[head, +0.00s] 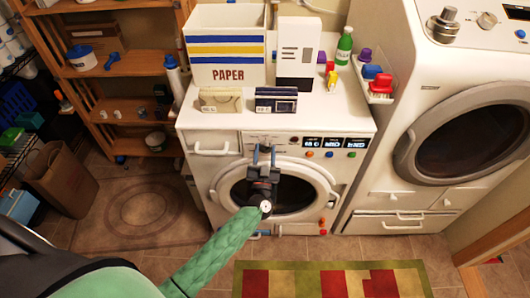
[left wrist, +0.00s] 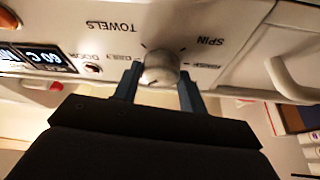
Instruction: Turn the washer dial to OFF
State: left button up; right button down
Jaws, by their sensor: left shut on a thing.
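The front-loading washer (head: 350,190) stands in the middle of the head view, with its control panel along the top front edge. Its round grey dial (left wrist: 161,66) shows in the left wrist view, where the picture is upside down. My left gripper (head: 264,150) reaches the panel from the front, above the round door. It is shut on the dial, one blue-grey finger on each side; it also shows in the left wrist view (left wrist: 158,85). Where the dial points is unclear. My right gripper is out of view.
A PAPER box (head: 226,50), a white carton (head: 296,50), a green bottle (head: 344,46) and two small radios stand on the washer. A second machine (head: 470,120) stands right. A wooden shelf (head: 120,75) is at left. A striped rug (head: 330,280) lies in front.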

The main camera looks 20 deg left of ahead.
pick_arm(q)
jog(key=shift+n, duration=0.3)
jog(key=shift+n+y, duration=0.8)
jog(key=shift+n, duration=0.2)
jog(key=n+g+y, duration=0.1)
jog(key=n+y, duration=0.1)
jog(key=n, duration=0.2)
jog(key=shift+n+b, duration=0.3)
jog(key=shift+n, duration=0.1)
jog(key=n+g+y, duration=0.1)
jog(key=n, duration=0.1)
jog(key=shift+d+n, duration=0.1)
jog(key=shift+n, duration=0.3)
jog(key=shift+n+g+y, duration=0.5)
jog(key=shift+n+y, duration=0.2)
jog(key=shift+n, duration=0.3)
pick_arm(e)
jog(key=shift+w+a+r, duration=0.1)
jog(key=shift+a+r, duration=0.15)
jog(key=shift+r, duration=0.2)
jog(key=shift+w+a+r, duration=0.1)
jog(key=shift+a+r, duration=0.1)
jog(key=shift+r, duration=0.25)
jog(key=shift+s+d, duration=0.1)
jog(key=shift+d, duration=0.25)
